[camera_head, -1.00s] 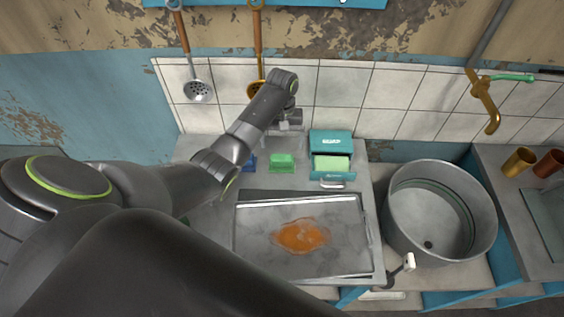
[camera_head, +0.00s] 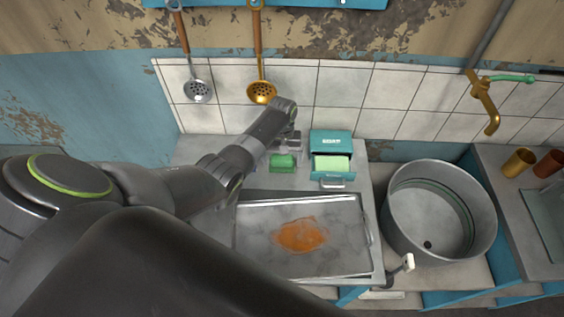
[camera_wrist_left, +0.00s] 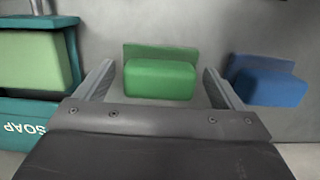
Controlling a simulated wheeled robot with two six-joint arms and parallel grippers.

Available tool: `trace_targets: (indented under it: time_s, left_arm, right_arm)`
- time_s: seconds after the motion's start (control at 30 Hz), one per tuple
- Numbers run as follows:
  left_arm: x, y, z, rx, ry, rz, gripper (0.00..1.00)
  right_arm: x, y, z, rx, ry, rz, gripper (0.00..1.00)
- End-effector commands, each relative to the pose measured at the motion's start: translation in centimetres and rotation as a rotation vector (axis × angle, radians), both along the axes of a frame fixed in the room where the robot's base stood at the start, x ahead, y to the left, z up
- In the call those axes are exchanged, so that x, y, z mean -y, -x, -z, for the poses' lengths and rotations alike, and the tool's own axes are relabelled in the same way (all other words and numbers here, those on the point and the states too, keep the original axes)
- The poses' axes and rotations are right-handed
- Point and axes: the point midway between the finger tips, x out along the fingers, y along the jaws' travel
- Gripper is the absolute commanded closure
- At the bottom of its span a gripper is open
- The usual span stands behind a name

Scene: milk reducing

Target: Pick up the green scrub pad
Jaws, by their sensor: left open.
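The green scrub pad (camera_head: 283,163) lies on the grey counter left of the soap box. In the left wrist view the green pad (camera_wrist_left: 160,73) lies between my open fingers, seen from above, a little beyond their tips. My left gripper (camera_head: 290,140) is above the pad, pointing down, open and empty. In the left wrist view the left gripper's fingers (camera_wrist_left: 158,85) stand apart on either side of the pad. Whether they reach down to its height I cannot tell. My right gripper is out of view.
A teal soap box (camera_head: 331,141) with pale green soap stands right of the pad. A blue pad (camera_wrist_left: 266,80) lies on the other side. A metal tray (camera_head: 350,264) with an orange spill is in front. A large pot (camera_head: 395,225) stands at right.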

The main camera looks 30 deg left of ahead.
Motion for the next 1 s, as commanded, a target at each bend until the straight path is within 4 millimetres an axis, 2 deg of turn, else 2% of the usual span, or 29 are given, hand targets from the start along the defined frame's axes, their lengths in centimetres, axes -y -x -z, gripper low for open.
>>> trace_targets:
  time_s: [0.03, 0.2, 0.3, 0.63, 0.77, 1.0]
  left_arm:
    - [0.0, 0.0, 0.0, 0.0, 0.0, 0.0, 0.14]
    - [0.0, 0.0, 0.0, 0.0, 0.0, 0.0, 0.36]
    - [0.0, 0.0, -0.1, 0.0, 0.0, 0.0, 0.46]
    - [0.0, -0.1, -0.8, 0.001, 0.0, 0.0, 0.46]
    - [0.0, -0.1, -2.4, 0.004, 0.001, 0.001, 0.46]
    - [0.0, -0.2, -6.4, 0.005, 0.001, 0.001, 0.46]
  right_arm:
    - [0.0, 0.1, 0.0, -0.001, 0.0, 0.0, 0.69]
    - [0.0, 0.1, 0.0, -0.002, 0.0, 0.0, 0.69]
    - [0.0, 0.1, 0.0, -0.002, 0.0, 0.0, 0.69]
    - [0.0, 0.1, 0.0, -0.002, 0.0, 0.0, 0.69]
    - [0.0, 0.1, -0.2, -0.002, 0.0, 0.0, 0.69]
    - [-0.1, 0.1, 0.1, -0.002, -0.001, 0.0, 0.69]
